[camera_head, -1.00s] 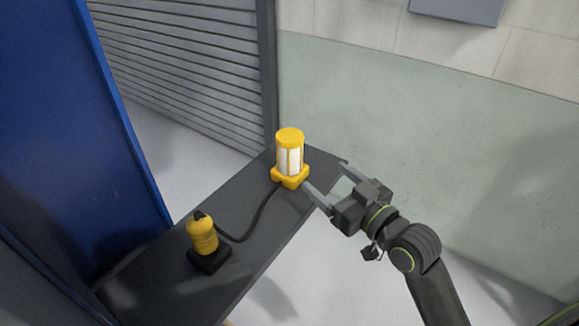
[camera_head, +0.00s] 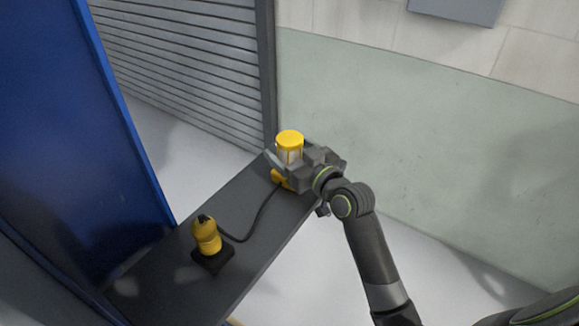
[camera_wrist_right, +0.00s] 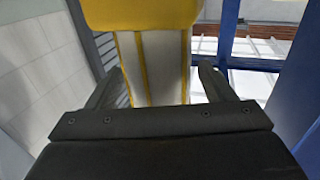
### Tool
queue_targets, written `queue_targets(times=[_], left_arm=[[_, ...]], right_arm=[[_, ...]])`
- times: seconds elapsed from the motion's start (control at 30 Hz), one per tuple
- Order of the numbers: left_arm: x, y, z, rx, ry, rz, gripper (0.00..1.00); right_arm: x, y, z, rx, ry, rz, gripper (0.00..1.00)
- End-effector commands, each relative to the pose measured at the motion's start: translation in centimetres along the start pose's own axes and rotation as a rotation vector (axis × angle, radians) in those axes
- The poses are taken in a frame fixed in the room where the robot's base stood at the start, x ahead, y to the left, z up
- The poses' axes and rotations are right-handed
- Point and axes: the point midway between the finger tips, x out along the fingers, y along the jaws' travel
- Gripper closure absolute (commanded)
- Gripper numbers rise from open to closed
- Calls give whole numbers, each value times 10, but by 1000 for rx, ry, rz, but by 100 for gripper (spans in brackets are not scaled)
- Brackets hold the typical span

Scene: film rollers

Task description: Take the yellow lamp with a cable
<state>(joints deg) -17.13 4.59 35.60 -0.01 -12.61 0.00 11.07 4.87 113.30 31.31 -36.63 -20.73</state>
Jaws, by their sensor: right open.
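The yellow lamp (camera_head: 290,142) stands upright at the far end of a narrow dark table, with a yellow cap, pale body and yellow base. A black cable (camera_head: 262,212) runs from its base to a yellow bottle-shaped part on a black foot (camera_head: 207,236). My right gripper (camera_head: 286,165) is open at the lamp. In the right wrist view the lamp (camera_wrist_right: 158,65) stands between the two open fingers (camera_wrist_right: 155,88), with a gap visible on the right side. The gripper hides part of the lamp's lower body. My left gripper is not in view.
The dark table (camera_head: 165,275) is clear around the cable. A blue panel (camera_head: 70,130) rises along the left side. A slatted grey shutter (camera_head: 190,60) and a pale green wall (camera_head: 430,150) stand behind. Floor shows right of the table.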

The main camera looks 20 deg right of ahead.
Motion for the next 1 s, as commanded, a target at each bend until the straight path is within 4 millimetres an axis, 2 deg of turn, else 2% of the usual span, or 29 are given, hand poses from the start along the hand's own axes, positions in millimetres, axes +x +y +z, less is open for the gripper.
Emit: queue_targets(times=[0.2, 0.8, 1.0], left_arm=[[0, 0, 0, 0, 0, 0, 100], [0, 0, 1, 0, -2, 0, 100], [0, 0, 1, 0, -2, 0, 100]], right_arm=[[1, 0, 0, 0, 0, 0, 24], [0, 0, -1, 0, 3, 0, 100], [0, 0, -2, -1, 3, 0, 100]])
